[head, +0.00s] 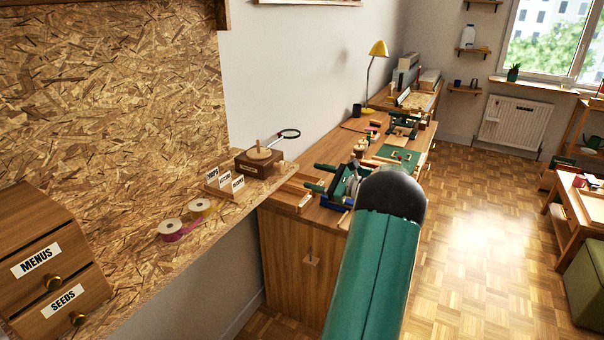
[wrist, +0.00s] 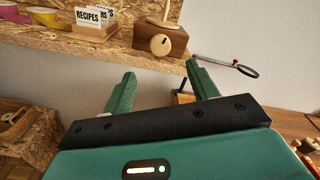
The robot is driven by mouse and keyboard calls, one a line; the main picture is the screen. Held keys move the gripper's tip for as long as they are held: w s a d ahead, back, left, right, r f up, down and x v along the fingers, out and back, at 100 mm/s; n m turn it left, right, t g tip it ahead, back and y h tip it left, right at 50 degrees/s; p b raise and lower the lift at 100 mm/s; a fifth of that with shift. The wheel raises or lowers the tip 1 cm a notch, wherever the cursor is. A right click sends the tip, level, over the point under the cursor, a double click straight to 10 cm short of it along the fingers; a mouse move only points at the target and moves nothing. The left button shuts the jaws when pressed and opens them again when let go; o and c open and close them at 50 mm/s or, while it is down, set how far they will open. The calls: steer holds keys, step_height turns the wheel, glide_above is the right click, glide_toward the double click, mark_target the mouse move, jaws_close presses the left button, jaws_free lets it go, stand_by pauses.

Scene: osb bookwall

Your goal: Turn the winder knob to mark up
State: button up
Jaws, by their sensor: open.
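The winder is a dark wooden box (wrist: 173,38) with a pale upright piece on top, on the chipboard shelf. Its round pale wooden knob (wrist: 160,45) is on the front face in the wrist view. A small dark mark shows on the knob, seemingly toward its upper right; it is too small to be sure. In the head view the winder box (head: 258,162) sits near the shelf's far end, and the knob is not clear. My gripper (wrist: 160,72) is open and empty, its green fingers spread below and in front of the knob, apart from it. My arm hides the gripper in the head view.
A rod with a round lens (head: 289,134) sticks out right of the winder. Card holders (head: 224,181), including RECIPES (wrist: 90,20), and tape rolls (head: 171,229) stand left along the shelf. A cluttered wooden bench (head: 300,240) lies beyond, with open floor to its right.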

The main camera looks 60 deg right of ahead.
mark_target(284, 168)
steer(key=shift+s+d, duration=0.1)
steer(key=shift+s, duration=0.7)
steer(key=w+m, duration=0.2)
steer(key=w, duration=0.2)
steer(key=w+m, duration=0.2)
steer(key=w, duration=0.2)
steer(key=w+a+m, duration=0.1)
steer(key=w+m, duration=0.1)
steer(key=w, duration=0.2)
steer(key=shift+w, duration=0.1)
steer(key=c, duration=1)
